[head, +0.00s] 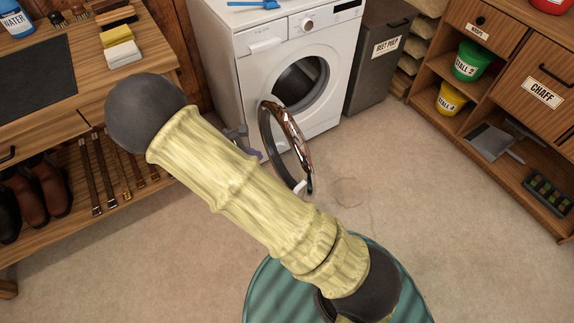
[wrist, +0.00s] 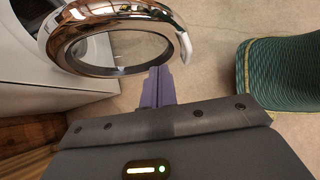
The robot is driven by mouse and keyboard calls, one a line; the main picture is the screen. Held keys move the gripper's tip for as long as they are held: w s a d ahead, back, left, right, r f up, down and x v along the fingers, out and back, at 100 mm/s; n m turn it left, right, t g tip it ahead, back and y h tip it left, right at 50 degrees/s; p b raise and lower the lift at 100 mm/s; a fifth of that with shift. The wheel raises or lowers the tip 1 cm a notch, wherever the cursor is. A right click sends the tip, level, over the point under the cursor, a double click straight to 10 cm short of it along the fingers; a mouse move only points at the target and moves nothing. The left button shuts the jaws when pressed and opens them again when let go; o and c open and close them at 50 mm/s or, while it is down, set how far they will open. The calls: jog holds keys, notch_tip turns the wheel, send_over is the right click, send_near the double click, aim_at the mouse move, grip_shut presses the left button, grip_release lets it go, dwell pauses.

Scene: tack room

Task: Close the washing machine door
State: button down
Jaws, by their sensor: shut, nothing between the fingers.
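The white washing machine (head: 262,65) stands at the back, with its dark round drum opening (head: 300,82) uncovered. Its round door (head: 308,165) with a chrome rim stands open, swung out towards me. The door also fills the top of the wrist view (wrist: 88,14), with a pale handle (wrist: 186,48) on its right edge. My gripper (wrist: 159,72) is shut and empty, its purple fingers just below the door's lower rim in the wrist view. I cannot tell whether they touch it. In the head view my arm hides most of the gripper, left of the door.
A wooden bench (head: 105,93) with boots and straps beneath stands at the left. A dark bin (head: 378,65) labelled beet pulp is right of the machine. Wooden shelving (head: 500,110) with buckets lines the right. The floor (head: 400,175) right of the door is clear.

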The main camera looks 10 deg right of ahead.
jog(key=shift+w+a+f, duration=0.1)
jog(key=shift+a+f, duration=0.05)
jog(key=shift+f, duration=0.1)
jog(key=b, duration=0.2)
send_near(295, 156)
notch_tip(295, 156, down, 4)
jog(key=d, duration=0.3)
jog(key=shift+w+f, duration=0.1)
jog(key=shift+f, duration=0.15)
jog(key=shift+w+d+b, duration=0.2)
jog(key=shift+d+b, duration=0.1)
jog(key=shift+d, duration=0.2)
jog(key=shift+s+r, duration=0.1)
jog(key=shift+s, duration=0.05)
jog(key=shift+d, duration=0.1)
